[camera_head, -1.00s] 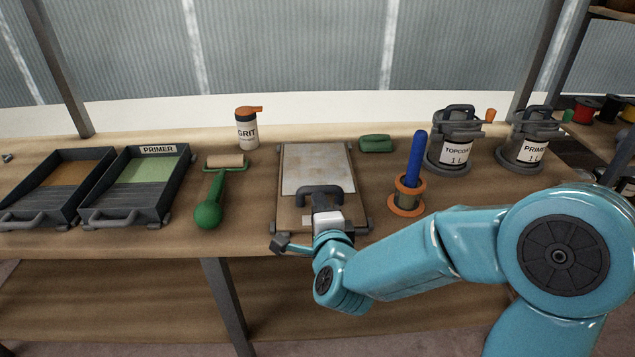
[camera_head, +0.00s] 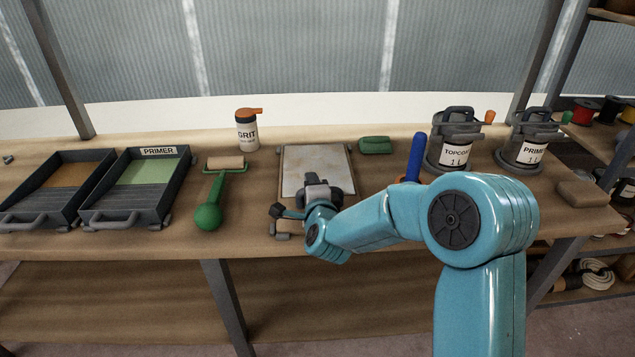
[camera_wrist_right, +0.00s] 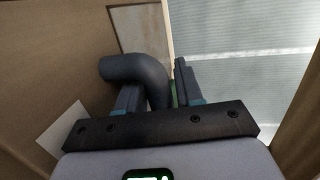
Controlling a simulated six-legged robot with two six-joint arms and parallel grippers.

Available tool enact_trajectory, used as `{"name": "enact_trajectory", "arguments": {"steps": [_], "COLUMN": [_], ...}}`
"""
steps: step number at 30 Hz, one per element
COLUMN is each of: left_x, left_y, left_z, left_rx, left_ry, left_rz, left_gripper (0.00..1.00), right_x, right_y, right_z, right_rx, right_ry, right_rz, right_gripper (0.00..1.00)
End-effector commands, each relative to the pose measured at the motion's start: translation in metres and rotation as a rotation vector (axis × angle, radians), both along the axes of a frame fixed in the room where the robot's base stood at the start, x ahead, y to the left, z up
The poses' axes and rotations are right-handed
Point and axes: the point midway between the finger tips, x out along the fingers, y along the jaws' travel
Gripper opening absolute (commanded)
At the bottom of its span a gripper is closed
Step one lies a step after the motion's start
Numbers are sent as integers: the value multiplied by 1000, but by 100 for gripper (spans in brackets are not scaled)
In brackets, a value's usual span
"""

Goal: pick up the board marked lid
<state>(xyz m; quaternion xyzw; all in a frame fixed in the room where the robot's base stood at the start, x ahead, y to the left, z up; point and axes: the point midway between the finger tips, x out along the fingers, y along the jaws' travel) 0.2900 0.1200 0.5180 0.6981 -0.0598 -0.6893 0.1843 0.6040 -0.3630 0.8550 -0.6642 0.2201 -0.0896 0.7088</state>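A flat board (camera_head: 304,160) with a pale, stained upper panel lies on the bench in the middle of the head view. Any lid marking on it is unreadable here. My right gripper (camera_head: 318,184) is over its near half, at the dark handle, and covers much of it. In the right wrist view the thick, bent handle (camera_wrist_right: 137,68) passes between the two fingers of the right gripper (camera_wrist_right: 158,85). A narrow gap shows between the handle and the right-hand finger, so the gripper looks open around it. My left gripper is out of view.
A green roller (camera_head: 209,214) and a PRIMER tray (camera_head: 135,205) lie left of the board. A GRIT bottle (camera_head: 247,133) stands behind. A green block (camera_head: 375,145), a blue-handled tool (camera_head: 415,155) and a TOPCOAT can (camera_head: 452,150) are to the right.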

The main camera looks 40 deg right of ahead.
Motion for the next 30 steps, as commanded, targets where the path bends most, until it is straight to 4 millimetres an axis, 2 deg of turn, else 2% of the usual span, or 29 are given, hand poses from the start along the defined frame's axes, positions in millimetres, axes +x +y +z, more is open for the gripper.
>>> {"name": "enact_trajectory", "arguments": {"steps": [1,2,4,5,15,20,23,26,30], "left_x": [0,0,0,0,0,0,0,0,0], "left_y": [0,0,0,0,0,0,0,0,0], "left_z": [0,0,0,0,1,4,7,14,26], "left_rx": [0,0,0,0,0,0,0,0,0], "left_ry": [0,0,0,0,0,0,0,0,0], "left_rz": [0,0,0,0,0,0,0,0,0], "left_gripper": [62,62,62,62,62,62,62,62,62], "right_x": [0,0,0,0,0,0,0,0,0], "right_y": [0,0,0,0,0,0,0,0,0], "right_z": [0,0,0,0,4,16,34,60,106], "right_rx": [0,0,0,0,-2,-2,-2,-3,-2], "right_ry": [0,0,0,0,-6,-7,-10,-11,-12], "right_rz": [0,0,0,0,-1,-1,-2,-2,-2], "right_gripper": [36,29,6,0,0,0,0,0,0]}}
